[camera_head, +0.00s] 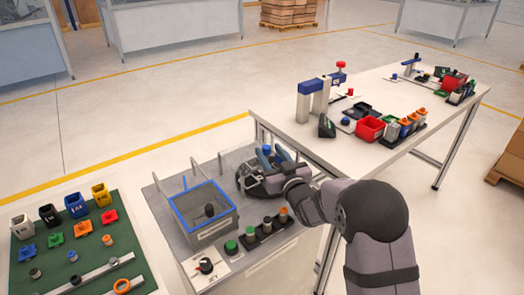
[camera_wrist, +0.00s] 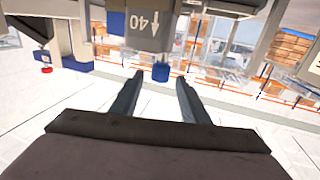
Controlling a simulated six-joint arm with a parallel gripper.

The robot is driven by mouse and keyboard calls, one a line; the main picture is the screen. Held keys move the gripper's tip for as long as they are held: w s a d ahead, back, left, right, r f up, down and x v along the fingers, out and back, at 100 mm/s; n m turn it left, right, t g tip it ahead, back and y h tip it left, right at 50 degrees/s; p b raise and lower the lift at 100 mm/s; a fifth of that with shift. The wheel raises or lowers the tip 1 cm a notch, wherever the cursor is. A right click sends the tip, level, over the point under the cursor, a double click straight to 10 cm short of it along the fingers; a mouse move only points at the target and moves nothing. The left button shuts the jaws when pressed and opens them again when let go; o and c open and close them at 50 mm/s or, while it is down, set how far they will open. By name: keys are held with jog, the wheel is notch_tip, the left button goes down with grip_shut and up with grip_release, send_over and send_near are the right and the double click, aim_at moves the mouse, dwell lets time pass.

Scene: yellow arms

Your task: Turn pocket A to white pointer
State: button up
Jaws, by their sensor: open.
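My gripper (camera_head: 266,156) is at the back right of the grey station board (camera_head: 165,212) in the head view. In the wrist view its two dark fingers (camera_wrist: 158,92) are spread apart with nothing between them. I cannot make out a pocket marked A or a white pointer in either view.
A grey bin with a blue rim (camera_head: 232,226) stands left of my gripper. A black rack (camera_head: 268,236) with several coloured-top pieces lies in front. A dial (camera_head: 205,266) is at front left. A green mat (camera_head: 75,245) with coloured parts lies far left; a white table (camera_head: 290,130) stands behind right.

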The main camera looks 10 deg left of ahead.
aim_at(265, 146)
jog(key=shift+w+a+f, duration=0.1)
jog(key=shift+w+f, duration=0.05)
jog(key=shift+p+x, duration=0.75)
jog(key=shift+x, duration=2.75)
grip_shut()
